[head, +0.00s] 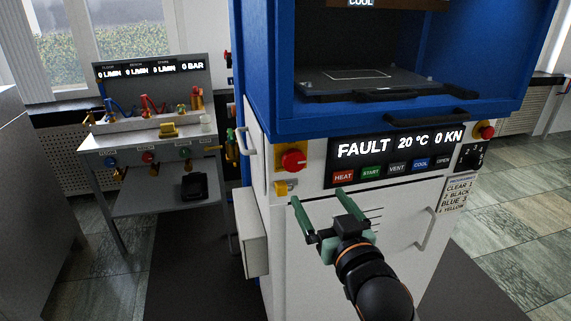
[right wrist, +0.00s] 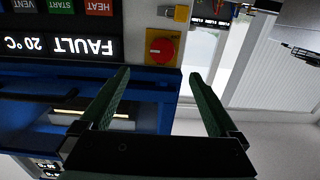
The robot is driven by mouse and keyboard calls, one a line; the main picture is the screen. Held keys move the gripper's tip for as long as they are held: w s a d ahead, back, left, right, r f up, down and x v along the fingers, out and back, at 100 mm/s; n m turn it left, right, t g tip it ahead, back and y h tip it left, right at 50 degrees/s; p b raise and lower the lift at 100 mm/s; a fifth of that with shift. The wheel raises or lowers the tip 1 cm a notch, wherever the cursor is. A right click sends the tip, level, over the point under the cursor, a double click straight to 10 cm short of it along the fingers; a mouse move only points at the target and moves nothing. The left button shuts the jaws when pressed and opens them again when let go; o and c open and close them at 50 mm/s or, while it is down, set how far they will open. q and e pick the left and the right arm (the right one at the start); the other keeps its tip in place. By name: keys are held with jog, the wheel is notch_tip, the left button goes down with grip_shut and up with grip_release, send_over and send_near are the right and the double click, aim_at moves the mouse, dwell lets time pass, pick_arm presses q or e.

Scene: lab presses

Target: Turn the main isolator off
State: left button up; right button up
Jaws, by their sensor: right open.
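The main isolator looks to be the red rotary knob on a yellow plate (head: 293,160), at the left end of the press's white front panel. It also shows in the right wrist view (right wrist: 162,48), ahead of the fingertips and roughly between them. My left gripper is not in view.
The press display (head: 398,142) reads FAULT, 20 °C, 0 KN, above a row of coloured buttons. A small yellow part (head: 281,188) sits below the knob. A red button on yellow (head: 486,131) is at far right. A grey bench (head: 110,140) with valves stands left.

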aim_at(295, 161)
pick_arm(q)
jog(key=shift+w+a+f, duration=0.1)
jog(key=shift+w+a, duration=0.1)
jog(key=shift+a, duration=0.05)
pick_arm(e)
jog(key=x, duration=1.3)
jog(key=shift+a+r, duration=0.25)
jog(key=shift+r, duration=0.15)
jog(key=c, duration=1.4)
jog(key=shift+o, duration=0.2)
